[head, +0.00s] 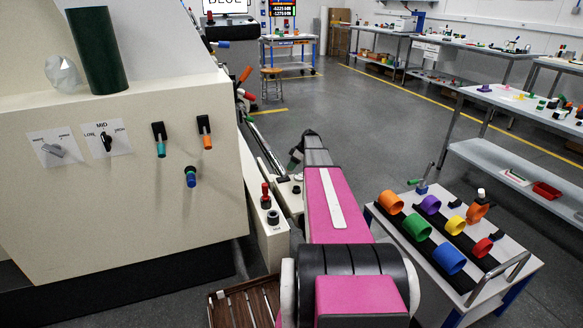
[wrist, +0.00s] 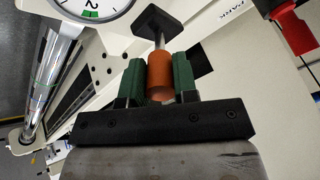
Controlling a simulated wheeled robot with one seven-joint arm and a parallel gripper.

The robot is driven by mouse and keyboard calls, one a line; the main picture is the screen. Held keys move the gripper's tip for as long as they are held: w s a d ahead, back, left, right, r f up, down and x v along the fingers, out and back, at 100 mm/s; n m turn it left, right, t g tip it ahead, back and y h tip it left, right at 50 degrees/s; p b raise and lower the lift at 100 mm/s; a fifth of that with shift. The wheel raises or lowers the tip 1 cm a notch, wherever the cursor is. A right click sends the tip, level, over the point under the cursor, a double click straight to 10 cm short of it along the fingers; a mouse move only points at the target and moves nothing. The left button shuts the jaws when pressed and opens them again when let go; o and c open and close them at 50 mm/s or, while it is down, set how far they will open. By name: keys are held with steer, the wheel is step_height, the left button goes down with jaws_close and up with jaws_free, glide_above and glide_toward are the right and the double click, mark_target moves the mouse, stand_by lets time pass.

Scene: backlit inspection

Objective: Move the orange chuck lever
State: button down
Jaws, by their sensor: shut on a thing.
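In the wrist view, an orange cylindrical lever handle (wrist: 160,76) sits between the two green finger pads of my gripper (wrist: 160,82). The pads touch it on both sides, so my gripper is shut on it. A metal stem runs from the handle to a black square mount (wrist: 158,22) on the pale machine face. In the head view, my gripper (head: 296,158) is by the low bed of the machine, and the held handle is hidden or too small to make out.
A round dial (wrist: 92,8) and a chrome rod (wrist: 50,70) lie left of my gripper; a red part (wrist: 288,28) is at right. The machine panel has another orange-tipped lever (head: 207,142). A cart with coloured rings (head: 449,258) stands right of my arm. Floor beyond is clear.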

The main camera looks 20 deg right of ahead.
steer(key=c, duration=0.9)
jaws_free()
steer(key=shift+d, duration=0.1)
steer(key=v, duration=1)
steer(key=shift+d+r, duration=0.15)
steer(key=shift+r, duration=0.15)
steer(key=shift+s, duration=0.15)
